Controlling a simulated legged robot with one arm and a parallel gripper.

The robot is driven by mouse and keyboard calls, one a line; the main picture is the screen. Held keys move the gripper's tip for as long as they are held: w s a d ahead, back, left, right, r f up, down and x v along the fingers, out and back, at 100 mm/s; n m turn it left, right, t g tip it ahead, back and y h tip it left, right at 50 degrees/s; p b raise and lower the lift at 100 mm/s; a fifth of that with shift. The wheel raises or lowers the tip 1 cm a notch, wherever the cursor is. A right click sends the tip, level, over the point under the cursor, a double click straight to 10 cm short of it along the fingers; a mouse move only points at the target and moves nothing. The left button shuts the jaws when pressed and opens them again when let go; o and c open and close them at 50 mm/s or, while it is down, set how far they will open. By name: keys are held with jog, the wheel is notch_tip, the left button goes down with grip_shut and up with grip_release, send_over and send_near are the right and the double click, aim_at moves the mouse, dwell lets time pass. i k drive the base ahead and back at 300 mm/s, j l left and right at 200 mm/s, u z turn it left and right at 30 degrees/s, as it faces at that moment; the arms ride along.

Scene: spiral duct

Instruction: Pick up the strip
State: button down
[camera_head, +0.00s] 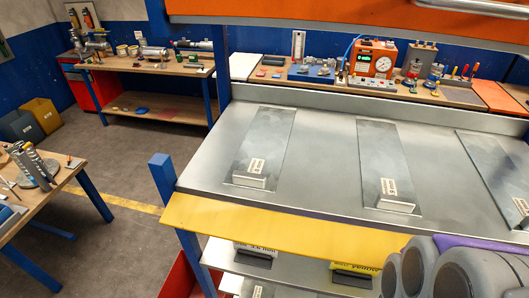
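Three flat grey metal strips lie apart on a steel worktop (320,170): a left strip (268,139), a middle strip (380,149) and a right strip (489,160). Each lies lengthwise from back to front. A small pale block with a printed label sits at the front end of the left strip, and a similar labelled block (396,207) is at the front of the middle strip. The right strip is cut off by the picture edge. The picture does not show which strip is meant. My grey arm links show at the bottom right; my gripper is not in view.
A yellow front edge (280,224) runs along the worktop, with labelled bins below. A blue post (163,178) stands at its left corner. An orange gauge box (372,60) and tools stand on a bench behind. An orange beam (350,18) crosses above. Open floor (130,150) lies left.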

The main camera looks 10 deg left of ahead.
aim_at(508, 187)
jog(key=j+z, duration=0.35)
jog(key=k+j+z, duration=0.3)
jog(key=j, duration=0.15)
jog(key=j+z, duration=0.35)
jog(key=i+l, duration=0.1)
jog(key=l, duration=0.2)
jog(key=i+l, duration=0.1)
jog(key=l, duration=0.2)
